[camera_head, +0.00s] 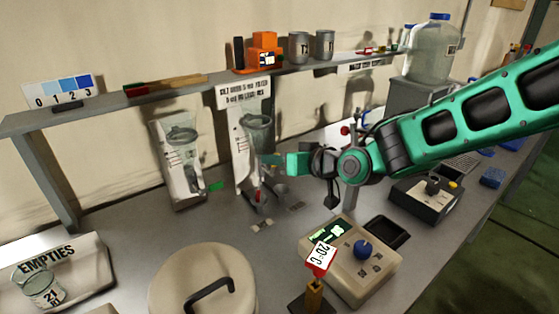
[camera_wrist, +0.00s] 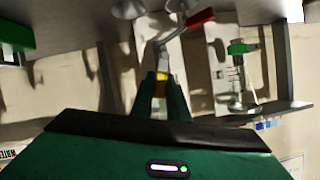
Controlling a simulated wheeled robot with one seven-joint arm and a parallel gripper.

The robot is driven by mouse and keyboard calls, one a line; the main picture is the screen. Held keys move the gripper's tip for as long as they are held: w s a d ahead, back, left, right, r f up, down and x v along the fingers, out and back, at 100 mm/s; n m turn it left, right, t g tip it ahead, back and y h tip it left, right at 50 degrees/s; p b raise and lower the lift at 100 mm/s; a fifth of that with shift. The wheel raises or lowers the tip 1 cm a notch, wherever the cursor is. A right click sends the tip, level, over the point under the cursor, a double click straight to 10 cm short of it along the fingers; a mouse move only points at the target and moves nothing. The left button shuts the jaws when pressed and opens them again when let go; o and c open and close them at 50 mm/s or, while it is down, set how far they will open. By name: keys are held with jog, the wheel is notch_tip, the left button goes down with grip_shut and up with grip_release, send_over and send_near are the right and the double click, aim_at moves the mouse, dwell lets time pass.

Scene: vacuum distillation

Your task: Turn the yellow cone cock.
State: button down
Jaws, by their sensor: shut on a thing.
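My gripper (camera_head: 265,165) reaches left from the middle of the bench in the head view, beside the glassware on the second white backboard (camera_head: 243,168). In the wrist view my gripper (camera_wrist: 160,86) has its two green fingers close together around a small yellow piece, the yellow cone cock (camera_wrist: 160,84). It is shut on this cock, and only a narrow strip shows between the fingers. A pale stem runs up from it towards a metal fitting. In the head view I cannot make out the cock; the gripper covers that spot.
A red handle (camera_wrist: 200,17) and a green cock (camera_wrist: 240,48) are near in the wrist view. Another glass set stands on the left backboard (camera_head: 180,165). A round lidded vessel (camera_head: 203,285), a control box (camera_head: 352,258) and a 20°C sign (camera_head: 320,256) stand in front.

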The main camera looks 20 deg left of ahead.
jog(key=shift+s+a+f+n+h, duration=0.1)
jog(key=shift+s+f+n+h, duration=0.25)
jog(key=shift+n, duration=0.35)
jog(key=shift+t, duration=0.3)
jog(key=c, duration=1.7)
grip_release()
jog(key=shift+r, duration=0.25)
jog(key=v, duration=1)
jog(key=shift+s+d, duration=0.15)
jog(key=shift+d, duration=0.05)
